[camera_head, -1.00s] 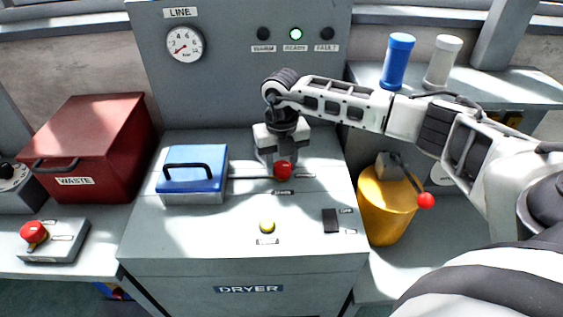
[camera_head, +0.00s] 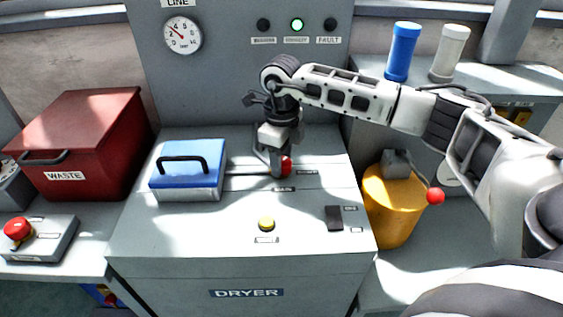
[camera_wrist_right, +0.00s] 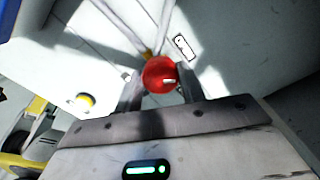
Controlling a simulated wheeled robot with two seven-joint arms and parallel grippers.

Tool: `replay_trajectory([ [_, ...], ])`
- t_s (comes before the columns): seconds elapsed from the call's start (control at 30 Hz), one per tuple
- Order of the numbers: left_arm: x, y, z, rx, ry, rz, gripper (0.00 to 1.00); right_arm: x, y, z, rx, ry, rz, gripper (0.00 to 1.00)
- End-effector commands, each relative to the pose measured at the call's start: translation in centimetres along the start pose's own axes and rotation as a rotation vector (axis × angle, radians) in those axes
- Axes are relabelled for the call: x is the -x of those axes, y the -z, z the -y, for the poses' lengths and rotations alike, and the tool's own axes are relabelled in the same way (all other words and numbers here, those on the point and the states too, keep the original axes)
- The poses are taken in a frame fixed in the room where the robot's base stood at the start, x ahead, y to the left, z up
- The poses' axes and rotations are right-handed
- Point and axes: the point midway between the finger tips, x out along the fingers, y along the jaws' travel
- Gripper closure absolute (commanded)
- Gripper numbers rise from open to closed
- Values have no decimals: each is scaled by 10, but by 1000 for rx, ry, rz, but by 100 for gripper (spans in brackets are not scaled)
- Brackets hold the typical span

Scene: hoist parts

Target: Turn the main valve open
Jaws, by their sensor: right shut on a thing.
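The main valve's red ball knob (camera_head: 286,167) stands on the dryer's top, above the MAIN label. A thin rod runs left from it toward the blue-lidded box. My right gripper (camera_head: 279,168) comes down from above and is shut on the knob; its fingers partly cover it in the head view. In the right wrist view the red knob (camera_wrist_right: 159,74) sits between the two fingers (camera_wrist_right: 160,88). The pressure gauge (camera_head: 183,35) on the back panel has its needle pointing up and left. My left gripper is not in view.
The blue-lidded box (camera_head: 187,190) with a black handle stands close left of the gripper. A yellow button (camera_head: 266,223) and black switch (camera_head: 334,218) are in front. A yellow canister (camera_head: 390,215) with a red-tipped lever is at right. A red WASTE bin (camera_head: 85,140) is at left.

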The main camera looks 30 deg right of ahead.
Motion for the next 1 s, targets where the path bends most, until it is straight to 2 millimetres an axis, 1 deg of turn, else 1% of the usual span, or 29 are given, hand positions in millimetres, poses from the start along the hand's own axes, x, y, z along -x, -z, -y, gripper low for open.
replay_trajectory([
  [0.07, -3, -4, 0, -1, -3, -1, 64, 0, -1, 1, 74, 3, 6, 84],
  [0.5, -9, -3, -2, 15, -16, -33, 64, 0, -1, 0, 457, 4, 5, 84],
  [0.73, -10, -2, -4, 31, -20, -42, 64, 2, 0, 0, 590, 4, 5, 84],
  [1.0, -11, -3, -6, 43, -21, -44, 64, 2, 0, -1, 664, 3, 5, 84],
])
